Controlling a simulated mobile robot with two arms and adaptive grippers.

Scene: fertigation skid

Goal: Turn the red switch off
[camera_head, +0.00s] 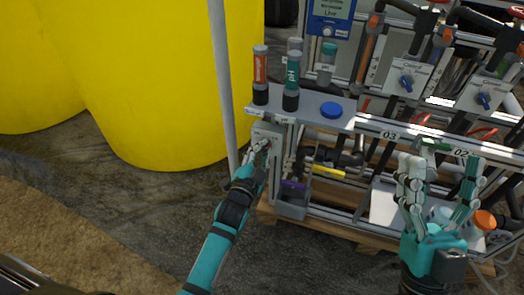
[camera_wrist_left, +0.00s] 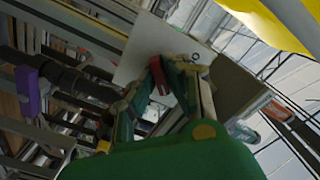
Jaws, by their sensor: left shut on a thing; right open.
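A pale grey switch box (camera_head: 272,130) is fixed to the left end of the skid frame, below the shelf. It also shows in the left wrist view as a pale panel (camera_wrist_left: 150,38). My left gripper (camera_head: 260,148) is at the front of this box, with its fingers closed together. In the left wrist view, the red switch (camera_wrist_left: 157,88) shows as a small red part between the fingers, which are shut on it. The fingers hide most of the switch, so its position cannot be read. My right gripper (camera_head: 438,180) is open and empty, in front of the skid's right part.
Bottles, including an orange-labelled one (camera_head: 260,68) and a teal pH one (camera_head: 292,75), stand on the shelf (camera_head: 345,124) with a blue cap (camera_head: 331,110). A grey pole (camera_head: 222,80) and yellow tanks (camera_head: 160,80) stand left. Blue-knobbed valves (camera_head: 407,83) are at right.

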